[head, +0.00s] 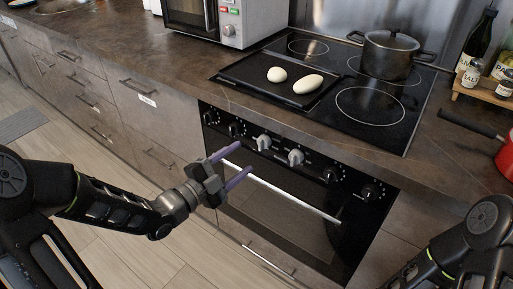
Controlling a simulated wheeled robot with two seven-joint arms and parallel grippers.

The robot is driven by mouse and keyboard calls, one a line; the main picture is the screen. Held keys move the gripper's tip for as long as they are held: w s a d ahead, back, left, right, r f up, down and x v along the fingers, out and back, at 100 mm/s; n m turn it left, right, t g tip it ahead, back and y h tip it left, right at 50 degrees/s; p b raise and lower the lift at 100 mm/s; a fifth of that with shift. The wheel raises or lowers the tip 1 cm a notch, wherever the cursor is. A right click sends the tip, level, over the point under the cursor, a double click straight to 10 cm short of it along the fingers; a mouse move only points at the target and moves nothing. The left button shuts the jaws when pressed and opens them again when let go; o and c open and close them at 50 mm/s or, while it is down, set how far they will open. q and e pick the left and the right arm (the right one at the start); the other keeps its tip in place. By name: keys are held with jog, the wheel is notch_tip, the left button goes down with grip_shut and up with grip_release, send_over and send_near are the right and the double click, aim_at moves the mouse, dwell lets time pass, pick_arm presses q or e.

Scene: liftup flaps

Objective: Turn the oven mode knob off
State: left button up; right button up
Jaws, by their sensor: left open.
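The oven (275,205) is built in below the cooktop, with a black front panel and a row of several knobs. Two knobs are light grey, the left one (263,142) and the right one (296,157); the others are black, such as the far right knob (370,192). I cannot tell from the labels which one sets the oven mode. My left gripper (245,159) is open and empty, with purple fingers pointing toward the panel, just left of and below the left grey knob. It appears apart from the knobs. My right gripper is out of view; only its arm shows at lower right.
The oven door handle (290,197) runs below the knobs, near my left gripper. The cooktop (372,108) holds a dark tray (245,72) with two pale loaves and a lidded pot (389,56). A red pan (507,158) stands at right. The floor at left is clear.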

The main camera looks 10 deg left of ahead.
aim_at(263, 143)
pick_arm(q)
jog(key=x, duration=0.7)
jog(key=shift+b, duration=0.3)
grip_shut()
